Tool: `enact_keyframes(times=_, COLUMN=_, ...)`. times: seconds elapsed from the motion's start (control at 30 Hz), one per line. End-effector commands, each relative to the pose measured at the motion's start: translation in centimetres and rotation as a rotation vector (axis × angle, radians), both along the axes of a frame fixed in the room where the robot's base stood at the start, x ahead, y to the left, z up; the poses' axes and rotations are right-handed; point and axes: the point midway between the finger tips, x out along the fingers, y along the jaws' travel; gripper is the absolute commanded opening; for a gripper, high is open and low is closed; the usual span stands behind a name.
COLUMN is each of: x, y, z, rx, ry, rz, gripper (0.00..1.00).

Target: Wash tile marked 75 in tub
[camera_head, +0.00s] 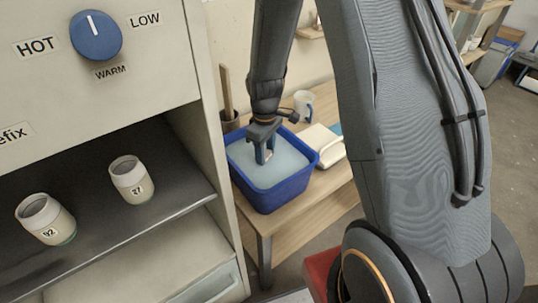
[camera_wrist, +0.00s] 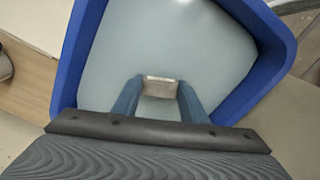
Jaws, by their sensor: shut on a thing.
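The blue tub (camera_head: 271,201) stands on a wooden table in the head view and is filled with pale, cloudy water (camera_head: 285,165). My gripper (camera_head: 265,158) points down into the tub. In the wrist view my gripper (camera_wrist: 160,90) is shut on a small pale tile (camera_wrist: 160,84), with one blue finger on each side of it. The tile's upper edge shows, and its lower part seems to be in the water. No number can be read on it. The tub's blue rim (camera_wrist: 88,38) surrounds the gripper on the sides in view.
A kiln-like cabinet (camera_head: 225,190) on the left has a dial (camera_head: 96,36) and a dark shelf (camera_head: 140,205) with two jars marked 92 (camera_head: 46,220) and 27 (camera_head: 131,179). A mug (camera_head: 304,105) and a white block-like item (camera_head: 322,143) are beside the tub on the table (camera_head: 310,208).

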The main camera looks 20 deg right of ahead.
Motion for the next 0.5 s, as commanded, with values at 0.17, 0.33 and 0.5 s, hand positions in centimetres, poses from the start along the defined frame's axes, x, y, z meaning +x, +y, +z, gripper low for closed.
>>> enact_keyframes(times=0.17, x=0.0, y=0.91, z=0.04, rx=0.0, ry=0.0, rz=0.0, gripper=0.13)
enact_keyframes(times=0.33, x=0.01, y=1.08, z=0.02, rx=0.0, ry=0.0, rz=-0.001, gripper=0.13)
enact_keyframes(times=0.5, x=0.0, y=0.76, z=0.03, rx=0.0, ry=0.0, rz=-0.001, gripper=0.13)
